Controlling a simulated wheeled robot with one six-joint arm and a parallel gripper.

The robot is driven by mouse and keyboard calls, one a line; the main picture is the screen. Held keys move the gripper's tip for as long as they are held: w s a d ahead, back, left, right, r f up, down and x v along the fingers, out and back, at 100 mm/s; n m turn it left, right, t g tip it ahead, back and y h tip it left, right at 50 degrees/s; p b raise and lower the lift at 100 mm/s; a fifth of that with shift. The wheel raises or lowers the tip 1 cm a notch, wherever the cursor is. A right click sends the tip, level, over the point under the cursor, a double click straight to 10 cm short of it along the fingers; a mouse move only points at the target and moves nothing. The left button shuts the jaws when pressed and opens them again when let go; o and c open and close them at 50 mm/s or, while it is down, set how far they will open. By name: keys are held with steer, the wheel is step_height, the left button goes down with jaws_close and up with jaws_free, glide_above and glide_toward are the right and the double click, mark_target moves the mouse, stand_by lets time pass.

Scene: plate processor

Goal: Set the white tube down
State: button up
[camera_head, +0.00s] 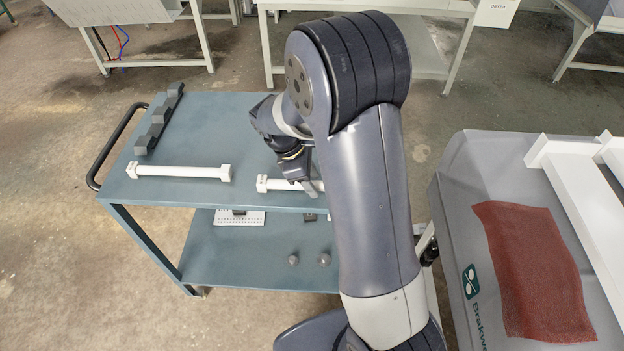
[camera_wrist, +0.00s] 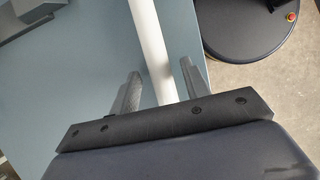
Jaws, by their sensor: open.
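A white tube (camera_head: 275,184) with a blocky end lies on the top of the blue-grey cart (camera_head: 225,115), near its front edge. My arm hides its right part. My gripper (camera_head: 307,186) is low over this tube. In the wrist view the white tube (camera_wrist: 150,40) runs between the two open fingers of my gripper (camera_wrist: 161,75), with a gap visible on each side. A second white tube (camera_head: 178,171) lies to the left on the same cart top, apart from my gripper.
The lower shelf (camera_head: 240,262) holds a white perforated plate (camera_head: 240,217) and small round knobs. A grey machine with a red mesh cloth (camera_head: 532,270) stands right. The cart top's middle is clear.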

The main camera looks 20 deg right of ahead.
steer(key=v, duration=1.1)
steer(key=shift+a+r, duration=0.2)
steer(key=shift+r, duration=0.1)
steer(key=x, duration=1.2)
steer(key=shift+d+f, duration=0.1)
steer(key=shift+f, duration=0.25)
step_height(320, 180, up, 3)
steer(key=shift+r, duration=0.7)
